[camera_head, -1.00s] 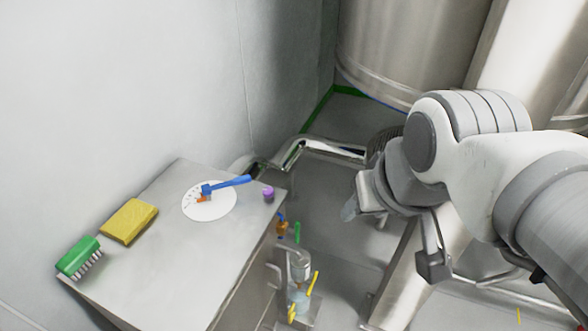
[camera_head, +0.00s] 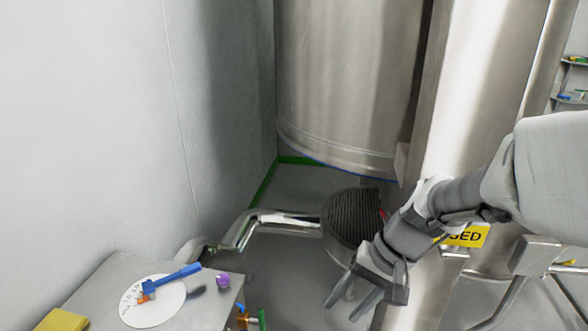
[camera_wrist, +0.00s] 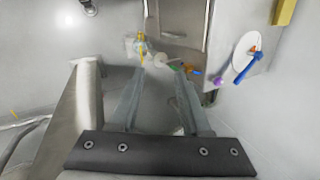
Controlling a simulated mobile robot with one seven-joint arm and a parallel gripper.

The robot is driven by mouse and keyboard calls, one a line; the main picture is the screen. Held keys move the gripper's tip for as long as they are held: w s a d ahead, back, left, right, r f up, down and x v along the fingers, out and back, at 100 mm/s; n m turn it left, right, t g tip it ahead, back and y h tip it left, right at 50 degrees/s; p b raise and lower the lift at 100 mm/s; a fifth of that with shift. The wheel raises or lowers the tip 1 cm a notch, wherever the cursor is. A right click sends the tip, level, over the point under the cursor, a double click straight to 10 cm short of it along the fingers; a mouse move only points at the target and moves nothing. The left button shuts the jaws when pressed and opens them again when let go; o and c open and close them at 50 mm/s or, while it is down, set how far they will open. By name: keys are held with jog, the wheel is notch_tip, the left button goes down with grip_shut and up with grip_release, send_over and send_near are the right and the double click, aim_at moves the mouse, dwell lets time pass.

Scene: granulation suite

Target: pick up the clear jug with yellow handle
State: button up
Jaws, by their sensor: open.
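The clear jug with a yellow handle (camera_wrist: 141,46) is small and blurred near the top of the wrist view, low beside the steel cabinet. The current head view does not take it in. My gripper (camera_head: 350,303) hangs in front of the large steel vessel in the head view, with its fingers pointing down. In the wrist view my gripper (camera_wrist: 161,72) has its two fingers apart with nothing held between them. The jug lies beyond the fingertips, slightly left of the middle between them, and apart from them.
The steel cabinet top (camera_head: 210,310) carries a white disc (camera_head: 150,305), a blue brush (camera_head: 170,280), a purple item (camera_head: 223,281) and a yellow sponge (camera_head: 62,321). A steel pipe (camera_head: 285,217), a ribbed motor (camera_head: 352,222) and the steel vessel (camera_head: 345,80) stand behind. A steel column stands beside my arm.

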jog(key=w+a+f+m+y+b, duration=0.1)
jog(key=w+f+m+y+b, duration=0.15)
jog(key=f, duration=0.85)
jog(key=w+a+f+m+y+b, duration=0.1)
jog(key=w+f+m+y+b, duration=0.2)
jog(key=f, duration=0.7)
jog(key=w+a+f+m+y+b, duration=0.2)
jog(key=w+f+m+b, duration=0.15)
jog(key=f, duration=0.75)
jog(key=s+a+f+m+t+b, duration=0.15)
jog(key=f+m, duration=0.25)
jog(key=f, duration=0.6)
jog(key=s+f+m+t+b, duration=0.2)
jog(key=s+f+m+t, duration=0.15)
jog(key=f, duration=0.75)
jog(key=s+f+m+t+b, duration=0.15)
jog(key=f+m, duration=0.25)
jog(key=f, duration=0.6)
jog(key=shift+m+h, duration=0.25)
jog(key=shift+h, duration=0.1)
jog(key=b+x, duration=0.6)
jog(key=x, duration=1)
jog(key=shift+w+a+f, duration=0.2)
jog(key=shift+w+f, duration=0.05)
jog(key=shift+f, duration=0.05)
jog(key=shift+w+a+f, duration=0.1)
jog(key=shift+w+a, duration=0.15)
jog(key=shift+a, duration=0.15)
jog(key=shift+c, duration=0.3)
